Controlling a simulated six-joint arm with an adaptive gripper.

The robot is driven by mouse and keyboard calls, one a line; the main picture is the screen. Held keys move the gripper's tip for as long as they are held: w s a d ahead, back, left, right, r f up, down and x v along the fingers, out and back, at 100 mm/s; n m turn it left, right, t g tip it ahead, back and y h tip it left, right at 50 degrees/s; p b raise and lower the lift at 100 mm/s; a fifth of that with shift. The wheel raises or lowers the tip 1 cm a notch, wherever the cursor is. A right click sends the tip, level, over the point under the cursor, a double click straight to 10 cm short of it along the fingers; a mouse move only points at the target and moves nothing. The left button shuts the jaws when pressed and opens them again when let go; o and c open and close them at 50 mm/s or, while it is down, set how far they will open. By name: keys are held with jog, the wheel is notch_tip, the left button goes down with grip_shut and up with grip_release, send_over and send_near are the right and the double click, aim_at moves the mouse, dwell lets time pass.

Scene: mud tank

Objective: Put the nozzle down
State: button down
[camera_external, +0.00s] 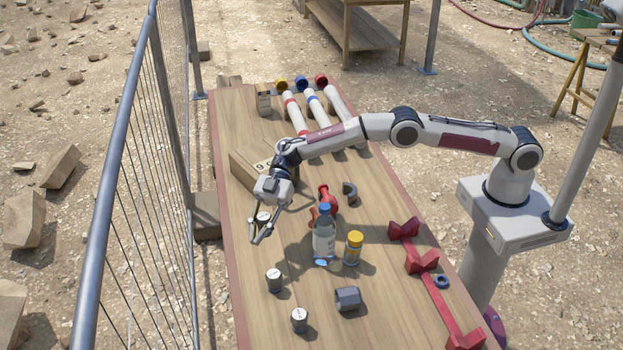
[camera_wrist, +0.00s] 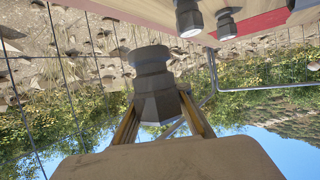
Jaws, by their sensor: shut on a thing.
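My gripper (camera_external: 256,229) is shut on a dark grey nozzle (camera_wrist: 154,85) with a hexagonal body and a rounded collar. In the external view, the held nozzle (camera_external: 263,217) is partly hidden by the fingers, near the table's left edge; its exact height is hard to tell. In the wrist view, my gripper's fingers (camera_wrist: 160,112) flank the nozzle's hexagonal part. Two similar dark nozzles with pale marked tops stand upright on the table nearer the camera, one farther back (camera_external: 274,280) and one in front (camera_external: 299,320). They also show at the top of the wrist view (camera_wrist: 188,18).
A wooden box (camera_external: 252,166) stands behind my gripper. A bottle (camera_external: 324,240), a yellow-capped jar (camera_external: 353,248), a red fitting (camera_external: 326,196) and a grey hexagonal piece (camera_external: 347,298) are to the right. A red rack (camera_external: 432,285) lies along the right edge. A fence (camera_external: 150,170) runs left.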

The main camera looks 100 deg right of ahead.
dwell(0.3)
send_over(261, 270)
jog(key=shift+f, duration=3.15)
jog(key=shift+f, duration=1.85)
jog(key=shift+f, duration=0.15)
jog(key=c, duration=1.8)
grip_release()
jog(key=shift+c, duration=0.2)
jog(key=shift+d+r, duration=0.1)
jog(key=shift+r, duration=0.1)
jog(key=shift+v, duration=5.95)
